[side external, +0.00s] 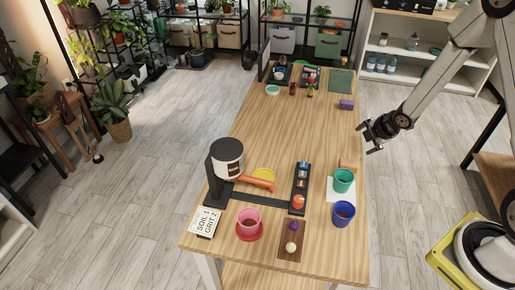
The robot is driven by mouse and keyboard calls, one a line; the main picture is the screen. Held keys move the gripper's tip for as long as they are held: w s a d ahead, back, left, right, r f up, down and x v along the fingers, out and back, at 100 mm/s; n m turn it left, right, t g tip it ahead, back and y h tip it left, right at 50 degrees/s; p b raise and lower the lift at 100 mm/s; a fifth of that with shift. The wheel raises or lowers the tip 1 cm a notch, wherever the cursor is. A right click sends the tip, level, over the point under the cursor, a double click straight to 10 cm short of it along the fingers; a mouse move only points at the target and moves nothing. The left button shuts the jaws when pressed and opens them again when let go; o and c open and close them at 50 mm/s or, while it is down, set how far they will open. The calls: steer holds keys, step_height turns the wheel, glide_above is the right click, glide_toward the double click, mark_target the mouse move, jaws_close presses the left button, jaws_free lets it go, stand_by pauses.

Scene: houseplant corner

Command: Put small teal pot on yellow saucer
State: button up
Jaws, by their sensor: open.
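A teal-green pot (343,181) stands upright at the right side of the wooden table, on or at the edge of a white sheet. A yellow disc, which looks like the yellow saucer (264,174), lies left of the table's middle. An orange chute-like piece covers its front part, and I cannot tell whether they touch. My gripper (369,138) is open, with nothing seen between its fingers. It is in the air near the table's right edge, above and to the right of the teal pot in the picture, apart from it.
A blue pot (344,214) stands just in front of the teal one, and an orange block (348,165) just behind it. A black dispenser (226,160) and a dark strip with small items (300,187) stand further left. A pink pot (249,222) is in front. The table's middle-back is clear.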

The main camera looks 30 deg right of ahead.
steer(key=g, duration=0.1)
steer(key=n+g, duration=0.5)
glide_toward(344, 178)
steer(key=shift+w+d+f+y, duration=0.1)
steer(key=shift+d+f+y, duration=0.1)
steer(key=shift+f, duration=0.7)
steer(key=shift+d+f+y, duration=0.1)
steer(key=shift+d+f, duration=0.05)
steer(key=shift+f, duration=0.75)
steer(key=shift+f, duration=0.15)
steer(key=shift+f, duration=1.15)
steer(key=shift+f, duration=0.1)
steer(key=shift+w+a+f, duration=0.1)
steer(key=shift+f, duration=2.4)
